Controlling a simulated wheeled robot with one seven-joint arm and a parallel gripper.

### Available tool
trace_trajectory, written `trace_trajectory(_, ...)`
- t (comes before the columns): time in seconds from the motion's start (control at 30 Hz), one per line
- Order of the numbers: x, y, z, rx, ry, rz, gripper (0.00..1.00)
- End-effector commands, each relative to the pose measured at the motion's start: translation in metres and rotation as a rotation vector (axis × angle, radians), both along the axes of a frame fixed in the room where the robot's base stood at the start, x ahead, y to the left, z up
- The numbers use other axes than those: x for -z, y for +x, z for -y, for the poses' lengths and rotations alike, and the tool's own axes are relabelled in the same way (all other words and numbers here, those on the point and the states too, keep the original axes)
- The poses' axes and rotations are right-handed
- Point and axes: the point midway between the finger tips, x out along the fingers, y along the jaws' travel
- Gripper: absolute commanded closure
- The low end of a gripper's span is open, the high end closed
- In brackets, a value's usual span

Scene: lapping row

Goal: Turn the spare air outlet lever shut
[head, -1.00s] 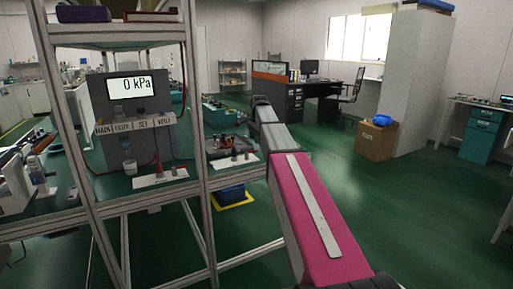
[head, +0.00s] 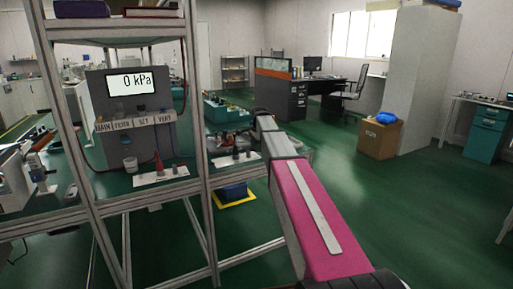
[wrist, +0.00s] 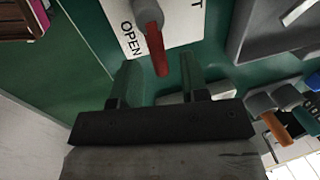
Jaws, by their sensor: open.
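In the wrist view a red lever (wrist: 153,42) is mounted on a white plate (wrist: 187,18). The word OPEN is printed on the plate, left of the lever; a letter T shows at the upper right, the rest cut off. The lever's handle points down the picture, toward my gripper (wrist: 160,68). My gripper is open, and the lever's end shows between its two fingertips. I cannot tell whether either finger touches it. In the head view my gripper is too small and dark to make out beyond my arm.
A grey tray (wrist: 258,45) lies right of the plate. Grey parts with an orange end (wrist: 275,130) are at the lower right. In the head view a gauge panel (head: 130,95) reads 0 kPa, and frame posts (head: 195,150) stand left of my arm.

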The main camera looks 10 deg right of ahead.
Motion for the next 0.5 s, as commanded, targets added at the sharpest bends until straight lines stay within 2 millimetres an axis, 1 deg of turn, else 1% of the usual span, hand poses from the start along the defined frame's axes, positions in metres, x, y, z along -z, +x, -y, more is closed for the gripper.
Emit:
trace_trajectory(0.1,0.0043,0.0008,-0.0003,0.000,0.000,0.000,0.59)
trace_trajectory(0.33,0.0045,0.0008,-0.0002,0.000,0.000,0.000,0.59)
trace_trajectory(0.37,0.0045,0.0008,-0.0002,0.000,0.000,0.000,0.62)
trace_trajectory(0.4,0.0044,0.0007,-0.0002,0.000,0.000,0.000,0.75)
trace_trajectory(0.47,0.0044,0.0007,-0.0002,0.000,0.000,0.000,0.95)
trace_trajectory(0.5,0.0043,0.0007,-0.0002,0.000,0.000,0.000,1.00)
